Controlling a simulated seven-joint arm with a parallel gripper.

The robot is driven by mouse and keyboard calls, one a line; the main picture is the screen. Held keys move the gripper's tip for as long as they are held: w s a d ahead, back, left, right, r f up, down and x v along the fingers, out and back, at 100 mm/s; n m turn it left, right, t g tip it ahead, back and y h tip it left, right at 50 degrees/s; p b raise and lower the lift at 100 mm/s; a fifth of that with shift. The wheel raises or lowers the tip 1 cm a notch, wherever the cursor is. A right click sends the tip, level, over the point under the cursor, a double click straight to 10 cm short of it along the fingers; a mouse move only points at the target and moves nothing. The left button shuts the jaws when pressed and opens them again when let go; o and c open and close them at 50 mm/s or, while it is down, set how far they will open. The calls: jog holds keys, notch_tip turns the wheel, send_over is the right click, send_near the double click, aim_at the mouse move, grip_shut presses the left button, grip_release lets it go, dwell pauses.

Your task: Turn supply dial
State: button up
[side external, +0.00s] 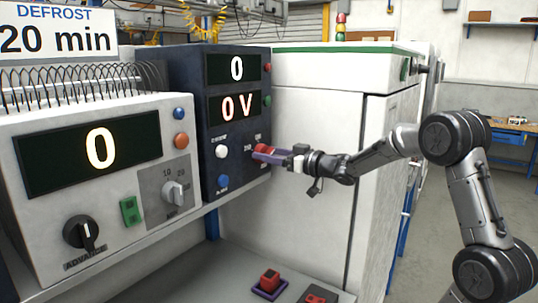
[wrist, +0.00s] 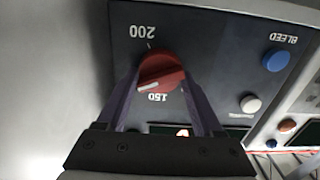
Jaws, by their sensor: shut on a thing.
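The red dial (wrist: 163,66) sits on the dark front panel, with upside-down labels 200 above it and 150 below it in the wrist view. Its white pointer line shows at the lower left, near the 150 side. My gripper (wrist: 161,78) has one purple finger on each side of the dial and is shut on it. In the side view, my gripper (side external: 266,156) reaches in from the right and covers part of the red dial (side external: 263,149). The displays above the dial (side external: 236,108) read 0 and 0 V.
A grey unit (side external: 95,180) with a black knob and a display reading 0 stands further left. A white cabinet (side external: 312,175) stands close behind my gripper.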

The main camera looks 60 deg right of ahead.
jog(key=n, duration=0.5)
jog(key=shift+a, duration=0.1)
jog(key=shift+a+f+n, duration=0.1)
jog(key=shift+n, duration=2.4)
jog(key=o, duration=1.4)
jog(key=shift+c, duration=0.2)
jog(key=shift+s, duration=0.15)
jog(key=s, duration=1.3)
jog(key=shift+s, duration=0.3)
